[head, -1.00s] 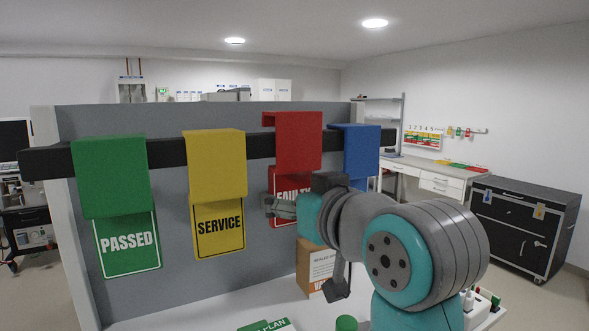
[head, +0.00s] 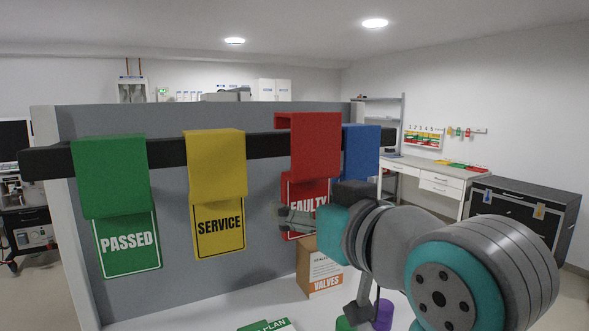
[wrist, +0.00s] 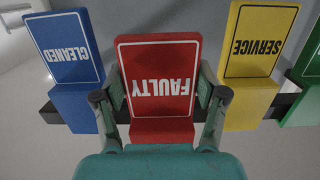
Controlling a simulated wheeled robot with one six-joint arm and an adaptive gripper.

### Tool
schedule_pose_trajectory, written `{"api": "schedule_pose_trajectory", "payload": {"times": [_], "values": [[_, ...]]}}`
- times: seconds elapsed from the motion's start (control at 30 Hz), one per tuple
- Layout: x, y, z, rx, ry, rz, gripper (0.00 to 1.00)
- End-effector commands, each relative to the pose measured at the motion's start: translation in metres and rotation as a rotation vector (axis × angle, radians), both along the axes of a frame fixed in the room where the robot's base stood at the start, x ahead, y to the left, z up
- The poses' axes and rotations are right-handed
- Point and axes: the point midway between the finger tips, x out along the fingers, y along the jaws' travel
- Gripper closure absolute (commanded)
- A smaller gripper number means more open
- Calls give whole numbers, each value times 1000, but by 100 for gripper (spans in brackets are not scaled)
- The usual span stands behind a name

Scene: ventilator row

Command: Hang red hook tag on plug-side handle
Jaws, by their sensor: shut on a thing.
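The red hook tag (head: 315,145), with a FAULTY plate, is in front of the dark rail (head: 265,145) in the head view, between the yellow and blue tags. My gripper (head: 297,217) is shut on its plate. In the wrist view the red tag (wrist: 160,85) sits between the two fingers of my gripper (wrist: 160,97), its text upside down. The red hook covers part of the rail, and its open side shows at the left. Whether it still touches the rail I cannot tell. I cannot make out a plug-side handle.
Green PASSED (head: 112,180), yellow SERVICE (head: 216,165) and blue (head: 361,152) tags hang on the rail, the blue one close beside the red. A VALVES box (head: 322,272) and a purple cylinder (head: 383,314) stand below. A black cabinet (head: 522,212) stands at the right.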

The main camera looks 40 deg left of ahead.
Motion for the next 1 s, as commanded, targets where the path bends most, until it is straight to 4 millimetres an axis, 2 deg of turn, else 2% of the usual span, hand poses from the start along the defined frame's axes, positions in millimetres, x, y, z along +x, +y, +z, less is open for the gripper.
{"api": "schedule_pose_trajectory", "payload": {"times": [0.8, 1.0], "values": [[-16, -39, 0, 0, -1, -1, 63], [-18, -44, 0, 0, 0, -1, 63]]}}
